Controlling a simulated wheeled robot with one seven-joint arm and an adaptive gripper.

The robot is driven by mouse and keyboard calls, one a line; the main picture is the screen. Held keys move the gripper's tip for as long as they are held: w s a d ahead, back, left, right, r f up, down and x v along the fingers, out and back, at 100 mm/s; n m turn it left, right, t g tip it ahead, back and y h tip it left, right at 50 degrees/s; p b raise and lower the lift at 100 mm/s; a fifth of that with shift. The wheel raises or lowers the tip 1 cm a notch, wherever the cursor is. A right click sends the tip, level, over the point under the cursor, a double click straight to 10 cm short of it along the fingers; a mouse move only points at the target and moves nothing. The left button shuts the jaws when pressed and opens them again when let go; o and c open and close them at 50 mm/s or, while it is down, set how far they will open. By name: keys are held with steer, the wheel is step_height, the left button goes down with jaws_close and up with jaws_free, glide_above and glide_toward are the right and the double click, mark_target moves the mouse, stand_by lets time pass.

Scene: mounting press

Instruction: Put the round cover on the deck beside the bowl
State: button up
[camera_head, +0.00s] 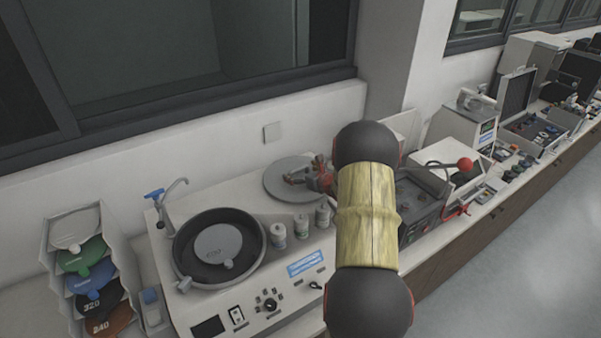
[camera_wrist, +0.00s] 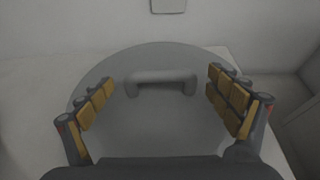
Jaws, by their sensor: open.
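The round cover (camera_head: 275,183) is a flat grey disc. It lies on the back right of the white machine's deck (camera_head: 325,240), behind and to the right of the bowl. In the wrist view the cover (camera_wrist: 160,118) fills the middle, with its bar handle (camera_wrist: 162,80) upright on top. My gripper (camera_head: 308,177) is over the cover, and its open fingers (camera_wrist: 165,105) stand on either side of the handle with gaps. In the head view my gripper partly hides the cover. The black-rimmed bowl (camera_head: 198,223) is uncovered, with a grey disc inside.
A tap (camera_head: 172,192) stands behind the bowl. Several small bottles (camera_head: 301,226) stand between the bowl and the cover. A rack of coloured discs (camera_head: 88,266) is at the left. Other equipment (camera_head: 460,150) lines the bench at the right. A wall rises close behind the cover.

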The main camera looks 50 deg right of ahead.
steer(key=shift+r, duration=0.2)
steer(key=v, duration=1.2)
steer(key=shift+d+f, duration=0.1)
steer(key=w+a+r+n+y, duration=0.2)
steer(key=a+r+n, duration=0.15)
steer(key=a, duration=0.45)
steer(key=w+a+r+n+y, duration=0.3)
steer(key=a+n, duration=0.2)
steer(key=a, duration=0.3)
steer(key=w+a+r+n+y, duration=0.2)
steer(key=a+r+n, duration=0.15)
steer(key=a, duration=0.45)
steer(key=s+a+r+n+g+y, duration=0.1)
steer(key=s+a+r+n+g, duration=0.15)
steer(key=a+n, duration=0.5)
steer(key=s+a+r+n+g+y, duration=0.1)
steer(key=s+a+n+g, duration=0.25)
steer(key=a, duration=0.75)
steer(key=s+a+r+n+h, duration=0.1)
steer(key=s+a+n+h, duration=0.1)
steer(key=s+n, duration=0.6)
steer(key=s+a+r+n+g+h, duration=0.1)
steer(key=s+a+n, duration=0.3)
steer(key=s+n, duration=0.4)
steer(key=s+h, duration=0.1)
steer(key=s, duration=0.1)
steer(key=shift+s+r+n+h, duration=0.3)
steer(key=shift+s+h, duration=0.05)
steer(key=shift+h, duration=0.05)
